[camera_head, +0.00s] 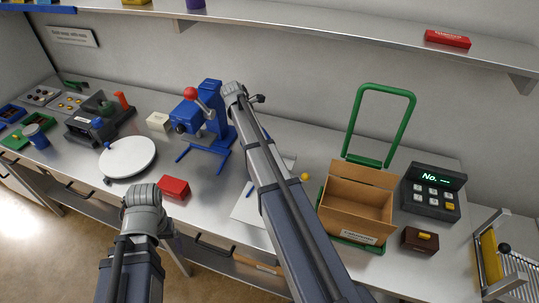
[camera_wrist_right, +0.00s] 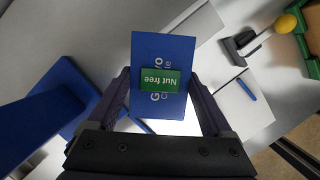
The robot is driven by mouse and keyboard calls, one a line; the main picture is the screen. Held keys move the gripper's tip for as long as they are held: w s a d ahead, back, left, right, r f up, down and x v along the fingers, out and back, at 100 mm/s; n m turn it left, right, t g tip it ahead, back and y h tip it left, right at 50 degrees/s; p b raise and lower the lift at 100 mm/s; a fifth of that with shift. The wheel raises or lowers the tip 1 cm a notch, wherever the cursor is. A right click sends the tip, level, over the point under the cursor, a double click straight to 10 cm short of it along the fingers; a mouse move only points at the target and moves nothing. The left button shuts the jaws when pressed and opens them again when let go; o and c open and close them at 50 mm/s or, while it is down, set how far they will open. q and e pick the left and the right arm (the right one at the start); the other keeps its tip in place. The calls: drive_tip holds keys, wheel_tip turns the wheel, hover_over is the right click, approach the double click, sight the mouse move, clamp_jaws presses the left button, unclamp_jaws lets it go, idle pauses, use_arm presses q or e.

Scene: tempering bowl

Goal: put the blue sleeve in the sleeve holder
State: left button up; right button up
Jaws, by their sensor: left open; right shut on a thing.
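The blue sleeve (camera_wrist_right: 160,110), a flat blue piece with white lettering and a green "Nut free" label, is in my right gripper (camera_wrist_right: 162,102). The jaws are shut on its sides in the right wrist view. In the head view the right gripper (camera_head: 243,95) is beside the blue press, and the sleeve cannot be made out there. My left gripper (camera_head: 142,197) is open, at the bench's front edge below the white round plate; its fingertips are hard to see. I cannot tell which thing is the sleeve holder.
A blue press (camera_head: 213,120) with a red knob stands left of the right gripper. A white turntable (camera_head: 128,157) and a red box (camera_head: 173,188) lie near the left gripper. A wooden crate (camera_head: 355,205), a green frame (camera_head: 383,115) and a keypad (camera_head: 432,195) stand right.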

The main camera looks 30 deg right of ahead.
drive_tip(key=s+n+t, duration=0.2)
drive_tip(key=s+n, duration=0.6)
drive_tip(key=s, duration=0.3)
drive_tip(key=shift+s+d+n+y, duration=0.2)
drive_tip(key=shift+d+n+y, duration=0.05)
drive_tip(key=shift+n+y, duration=0.15)
drive_tip(key=shift+f+b, duration=0.25)
drive_tip(key=shift+b, duration=0.05)
wheel_tip(320, 180, down, 6)
drive_tip(key=b, duration=0.6)
drive_tip(key=shift+f, duration=0.15)
drive_tip(key=o, duration=1.1)
drive_tip(key=p+v, duration=0.7)
drive_tip(key=v, duration=0.1)
drive_tip(key=shift+s, duration=0.1)
